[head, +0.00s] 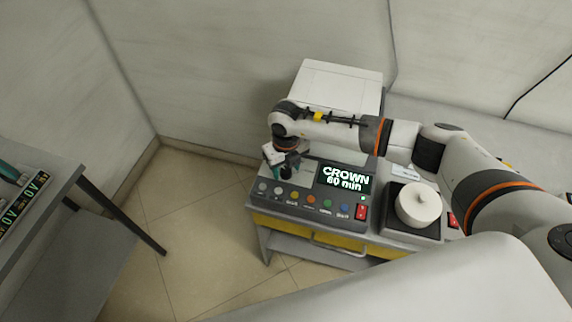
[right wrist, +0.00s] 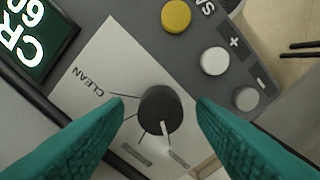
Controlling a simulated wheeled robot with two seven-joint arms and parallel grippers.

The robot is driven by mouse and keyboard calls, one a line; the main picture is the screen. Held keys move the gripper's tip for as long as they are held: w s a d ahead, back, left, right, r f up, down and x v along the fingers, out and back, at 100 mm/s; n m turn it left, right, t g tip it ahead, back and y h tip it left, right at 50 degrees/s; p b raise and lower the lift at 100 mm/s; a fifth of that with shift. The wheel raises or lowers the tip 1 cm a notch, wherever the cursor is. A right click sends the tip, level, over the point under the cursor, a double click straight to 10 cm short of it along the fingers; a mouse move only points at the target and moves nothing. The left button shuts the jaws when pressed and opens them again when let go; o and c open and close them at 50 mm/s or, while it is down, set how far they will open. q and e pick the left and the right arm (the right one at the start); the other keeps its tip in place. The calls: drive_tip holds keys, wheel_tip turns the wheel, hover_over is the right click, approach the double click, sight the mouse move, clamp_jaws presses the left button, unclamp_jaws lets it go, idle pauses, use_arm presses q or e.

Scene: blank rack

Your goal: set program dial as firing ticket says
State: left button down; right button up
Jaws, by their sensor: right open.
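The program dial (right wrist: 160,110) is a round black knob with a white pointer, on a pale panel with printed tick lines. Its pointer aims toward the lower right in the right wrist view. The label CLEAN is readable; the other labels are too blurred or cut off. My right gripper (right wrist: 162,108) is open, its teal fingers on either side of the dial with visible gaps. In the head view my right gripper (head: 287,172) hides the dial. The furnace controller's display (head: 345,180) reads CROWN 60 min. A small white card (head: 405,172), possibly the firing ticket, is too small to read.
Several coloured buttons (head: 310,199) and a red switch (head: 361,212) line the controller's front. A white box (head: 338,85) is behind. Another table (head: 60,205) stands at left, with open floor between.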

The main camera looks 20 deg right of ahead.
drive_tip(key=c, duration=1)
drive_tip(key=shift+o, duration=0.2)
drive_tip(key=shift+m, duration=0.3)
drive_tip(key=m, duration=0.3)
drive_tip(key=shift+b, duration=0.3)
drive_tip(key=shift+m, duration=2.1)
drive_tip(key=o, duration=1)
drive_tip(key=shift+c, duration=0.2)
